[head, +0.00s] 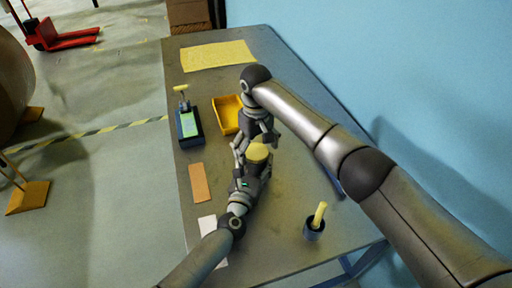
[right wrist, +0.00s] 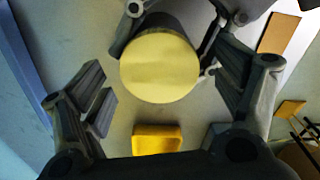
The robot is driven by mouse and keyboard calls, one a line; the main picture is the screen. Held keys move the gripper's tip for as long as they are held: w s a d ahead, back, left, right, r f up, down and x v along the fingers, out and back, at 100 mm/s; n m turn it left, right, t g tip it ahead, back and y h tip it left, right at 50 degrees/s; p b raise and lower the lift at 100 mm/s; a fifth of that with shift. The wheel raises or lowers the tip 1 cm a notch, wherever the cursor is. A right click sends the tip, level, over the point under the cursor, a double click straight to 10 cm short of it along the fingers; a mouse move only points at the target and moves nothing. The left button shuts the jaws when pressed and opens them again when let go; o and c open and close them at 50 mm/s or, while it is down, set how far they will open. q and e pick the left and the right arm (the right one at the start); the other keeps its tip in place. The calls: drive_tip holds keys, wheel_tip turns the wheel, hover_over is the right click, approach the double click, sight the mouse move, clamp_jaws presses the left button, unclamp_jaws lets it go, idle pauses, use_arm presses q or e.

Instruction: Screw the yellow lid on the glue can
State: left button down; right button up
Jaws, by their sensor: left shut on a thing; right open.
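The yellow lid (head: 258,151) sits on top of the glue can (head: 257,167), whose body is mostly hidden by my grippers. In the right wrist view the lid (right wrist: 160,68) is a flat yellow disc, with the can's dark side (right wrist: 168,22) behind it. I cannot tell how tightly the lid sits. My left gripper (head: 250,172) is shut on the can and holds it above the table. My right gripper (head: 256,141) is open just above the lid. Its fingers (right wrist: 165,84) stand on both sides of the lid, apart from it.
The table (head: 285,215) also holds a yellow bin (head: 222,116), a dark device with a green face (head: 189,122), a brown strip (head: 199,183), a white card (head: 207,226), a yellow sheet (head: 218,55) and a dark cup with a yellow-handled thing (head: 314,228). The front right surface is mostly clear.

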wheel_tip(320, 180, up, 12)
idle(0.6)
use_arm(q)
drive_tip(key=shift+c, duration=1.5)
unclamp_jaws()
